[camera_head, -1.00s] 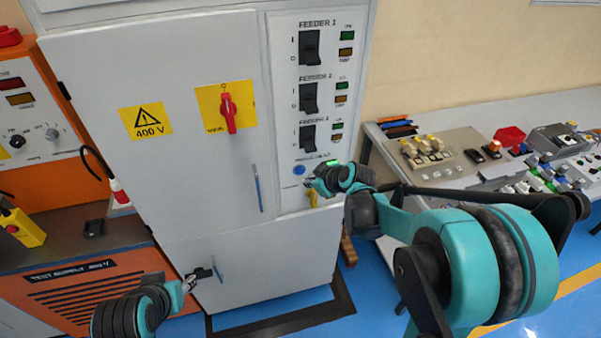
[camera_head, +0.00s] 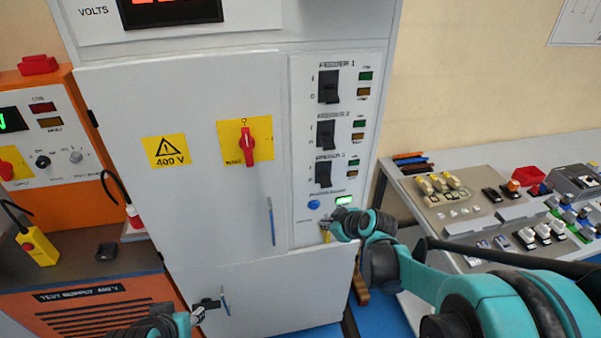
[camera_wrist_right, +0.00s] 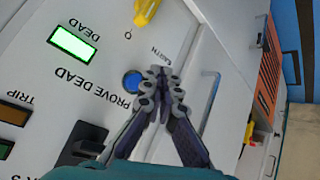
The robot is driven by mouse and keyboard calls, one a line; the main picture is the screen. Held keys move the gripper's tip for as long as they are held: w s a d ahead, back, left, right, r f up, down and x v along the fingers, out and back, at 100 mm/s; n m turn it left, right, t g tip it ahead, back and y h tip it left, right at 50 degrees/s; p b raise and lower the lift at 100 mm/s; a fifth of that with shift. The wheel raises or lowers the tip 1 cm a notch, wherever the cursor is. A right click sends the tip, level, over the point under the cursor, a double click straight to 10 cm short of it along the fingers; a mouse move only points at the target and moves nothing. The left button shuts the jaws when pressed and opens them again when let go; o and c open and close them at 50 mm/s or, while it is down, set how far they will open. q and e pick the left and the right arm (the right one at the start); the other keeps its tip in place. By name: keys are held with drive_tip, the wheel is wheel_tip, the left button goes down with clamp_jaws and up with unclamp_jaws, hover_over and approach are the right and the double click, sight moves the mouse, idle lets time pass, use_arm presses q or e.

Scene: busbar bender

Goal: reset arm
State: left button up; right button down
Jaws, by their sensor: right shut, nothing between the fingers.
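My right gripper (camera_head: 326,225) is shut and empty, in front of the lower part of the feeder panel (camera_head: 302,160). It is just below and right of the round blue prove-dead button (camera_head: 314,204). In the right wrist view the shut fingertips (camera_wrist_right: 160,73) lie beside the blue button (camera_wrist_right: 132,82) in the picture; whether they touch the panel cannot be told. The indicator marked DEAD (camera_wrist_right: 73,45) is lit green. My left gripper (camera_head: 206,306) is low at the left, by the lower door's blue handle (camera_head: 225,301); its fingers are too small to judge.
The grey cabinet has a red rotary switch (camera_head: 248,146) on a yellow plate and three black feeder switches. A yellow handle (camera_wrist_right: 146,11) is close to my right gripper. An orange test supply (camera_head: 95,302) stands left; a bench (camera_head: 405,195) with parts stands right.

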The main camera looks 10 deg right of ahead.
use_arm(q)
wheel_tip(320, 180, down, 4)
drive_tip(key=b, duration=0.3)
drive_tip(key=shift+r, duration=0.25)
use_arm(e)
drive_tip(key=s+a+m+g+h, duration=0.1)
drive_tip(key=s+m+h, duration=0.2)
drive_tip(key=s, duration=2)
drive_tip(key=m, duration=0.4)
drive_tip(key=shift+s+r+m+g, duration=0.15)
drive_tip(key=shift+m+g, duration=0.25)
use_arm(q)
drive_tip(key=shift+c, duration=0.2)
